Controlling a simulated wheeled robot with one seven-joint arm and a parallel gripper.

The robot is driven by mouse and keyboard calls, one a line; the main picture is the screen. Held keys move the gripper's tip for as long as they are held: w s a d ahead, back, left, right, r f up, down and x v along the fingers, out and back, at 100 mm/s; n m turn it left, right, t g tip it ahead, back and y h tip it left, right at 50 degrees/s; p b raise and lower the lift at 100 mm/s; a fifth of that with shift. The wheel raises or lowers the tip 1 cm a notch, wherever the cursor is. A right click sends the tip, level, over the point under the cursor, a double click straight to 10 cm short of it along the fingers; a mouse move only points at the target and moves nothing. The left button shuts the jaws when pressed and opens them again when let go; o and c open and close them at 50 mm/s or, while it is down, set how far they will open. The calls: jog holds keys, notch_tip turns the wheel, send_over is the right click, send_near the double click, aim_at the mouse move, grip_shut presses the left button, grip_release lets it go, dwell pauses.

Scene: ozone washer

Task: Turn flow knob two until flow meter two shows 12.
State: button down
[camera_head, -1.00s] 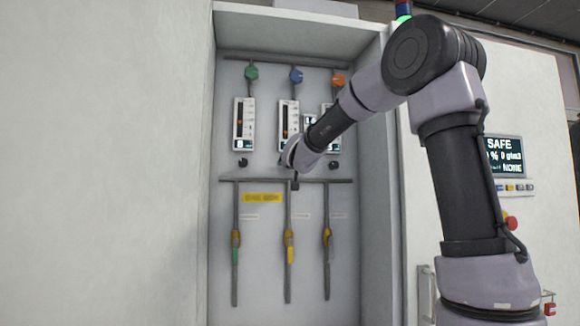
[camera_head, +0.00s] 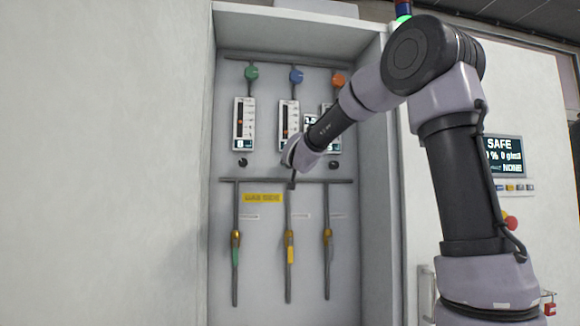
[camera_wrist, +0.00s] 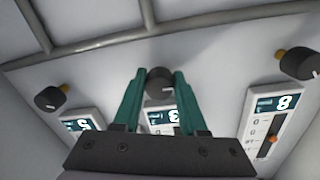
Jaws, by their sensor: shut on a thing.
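Flow knob two (camera_wrist: 159,83) is a black round knob with a pale mark, and my gripper (camera_wrist: 157,76) is shut on it with a green finger on each side. Flow meter two (camera_head: 288,118) is the middle white gauge on the panel. Its lower part and the knob are hidden by my wrist in the head view. In the wrist view, which is turned upside down, the display of flow meter two (camera_wrist: 163,118) is partly hidden behind my fingers, and I cannot read its full value.
The left flow meter (camera_head: 243,125) appears to show 8, with its black knob (camera_head: 243,161) below. The right meter (camera_head: 325,113) is partly behind my arm; its knob (camera_head: 333,164) is clear. Cabinet walls enclose the panel at both sides.

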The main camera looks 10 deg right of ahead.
jog(key=m, duration=0.6)
jog(key=shift+a, duration=0.1)
jog(key=m, duration=0.6)
jog(key=shift+r+g+y, duration=0.1)
jog(key=shift+g+y, duration=0.2)
jog(key=m, duration=0.5)
jog(key=m+y, duration=0.1)
jog(key=m, duration=0.5)
jog(key=shift+c, duration=2.2)
grip_release()
jog(key=shift+r, duration=0.1)
